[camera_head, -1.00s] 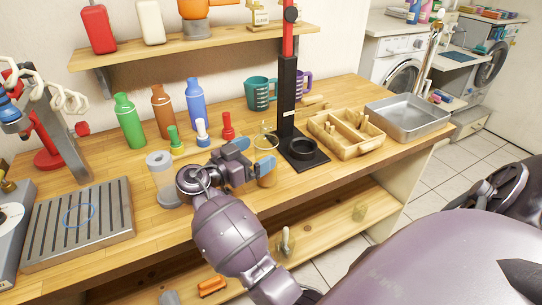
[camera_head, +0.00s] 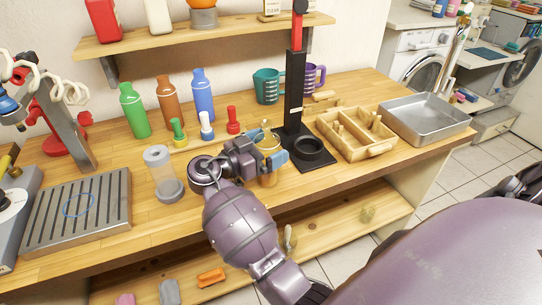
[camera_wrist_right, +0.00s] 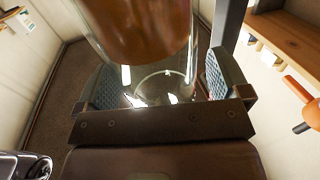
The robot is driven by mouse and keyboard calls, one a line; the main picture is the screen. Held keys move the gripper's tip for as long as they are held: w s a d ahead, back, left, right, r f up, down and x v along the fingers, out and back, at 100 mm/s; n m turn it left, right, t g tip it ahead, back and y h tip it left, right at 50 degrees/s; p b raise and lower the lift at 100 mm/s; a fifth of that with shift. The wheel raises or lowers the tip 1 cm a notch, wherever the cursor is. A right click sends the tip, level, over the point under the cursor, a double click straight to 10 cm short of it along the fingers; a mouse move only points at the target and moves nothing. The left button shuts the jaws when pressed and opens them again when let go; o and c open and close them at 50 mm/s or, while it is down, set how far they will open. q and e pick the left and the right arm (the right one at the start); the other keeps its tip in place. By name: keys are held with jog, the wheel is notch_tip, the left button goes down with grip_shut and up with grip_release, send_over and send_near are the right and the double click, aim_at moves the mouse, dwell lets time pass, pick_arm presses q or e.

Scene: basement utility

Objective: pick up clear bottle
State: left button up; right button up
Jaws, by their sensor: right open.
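The clear bottle (camera_head: 268,141) stands on the wooden bench in front of the black stand, partly hidden by my right gripper (camera_head: 267,150). In the right wrist view the clear bottle (camera_wrist_right: 150,82) is see-through, with amber-brown showing through its upper part. It lies between the two grey-blue finger pads of my right gripper (camera_wrist_right: 161,84). The jaws are open around it, with a small gap visible at the pads. My left gripper is out of view.
A clear cylinder with a grey base (camera_head: 162,176) stands left of my right wrist. Behind are green (camera_head: 134,112), brown (camera_head: 170,104) and blue (camera_head: 203,97) bottles and small coloured pieces. The black stand (camera_head: 309,150) and wooden tray (camera_head: 372,150) are close on the right.

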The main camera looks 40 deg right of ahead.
jog(key=shift+a, duration=0.15)
jog(key=shift+c, duration=0.2)
jog(key=c, duration=1.2)
jog(key=shift+r, duration=0.15)
